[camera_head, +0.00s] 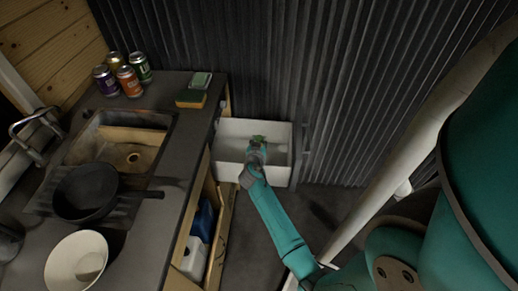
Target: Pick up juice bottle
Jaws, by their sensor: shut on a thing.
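My teal arm reaches out to a white bin (226,131) beside the end of the counter. My gripper (257,143) is over the bin's opening. It is shut on a small green thing (258,137), of which only a bit shows past the fingers. This may be the juice bottle, but the gripper hides most of it and I cannot make out its shape. I cannot tell whether it is clear of the bin's floor. No other bottle shows clearly.
On the counter (165,190) stand several cans (131,81), a sponge (190,99), a sink (130,140), a black pan (86,193) and a white bowl (76,262). An open cupboard below holds blue and white containers (203,221). A corrugated wall (290,60) closes off the back.

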